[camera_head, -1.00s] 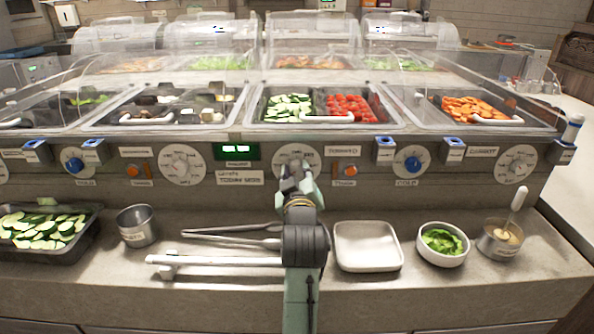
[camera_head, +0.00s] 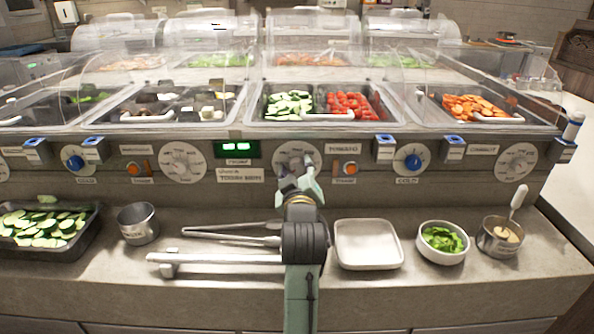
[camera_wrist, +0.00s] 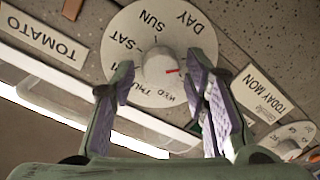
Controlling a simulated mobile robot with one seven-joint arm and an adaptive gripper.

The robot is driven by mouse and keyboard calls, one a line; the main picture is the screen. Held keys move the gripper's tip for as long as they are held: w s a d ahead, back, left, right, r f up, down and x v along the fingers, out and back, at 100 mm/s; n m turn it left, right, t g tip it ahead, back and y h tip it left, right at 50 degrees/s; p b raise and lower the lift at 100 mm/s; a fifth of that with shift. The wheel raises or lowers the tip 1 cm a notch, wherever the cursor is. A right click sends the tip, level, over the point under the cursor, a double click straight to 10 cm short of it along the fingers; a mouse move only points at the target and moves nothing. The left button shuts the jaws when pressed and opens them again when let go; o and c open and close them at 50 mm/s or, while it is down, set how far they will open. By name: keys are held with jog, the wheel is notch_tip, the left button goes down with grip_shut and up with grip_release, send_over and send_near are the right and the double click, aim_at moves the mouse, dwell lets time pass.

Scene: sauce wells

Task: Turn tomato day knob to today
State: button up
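The tomato day knob (camera_head: 281,164) is a white round dial on the counter's front panel, under the cucumber and tomato wells. The wrist view shows its round grey centre (camera_wrist: 158,72) with a small red mark pointing to the right of that picture. DAY, SUN, SAT, THU and WED are legible around it; my right finger covers part of the lettering. My gripper (camera_head: 297,178) is in front of the dial. In the wrist view its purple-padded fingers (camera_wrist: 160,80) are apart, one on each side of the knob's centre, with gaps visible. A TODAY MON sign (camera_wrist: 263,93) is beside the dial.
A TOMATO label (camera_wrist: 43,38) and an orange button (camera_head: 350,168) are right of the dial in the head view. Other dials (camera_head: 183,162) and a blue knob (camera_head: 413,160) line the panel. Tongs, a white tray (camera_head: 368,244) and bowls stand on the ledge below.

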jog(key=shift+o, duration=0.5)
jog(key=s, duration=0.7)
jog(key=shift+s, duration=0.25)
jog(key=shift+d+r, duration=0.1)
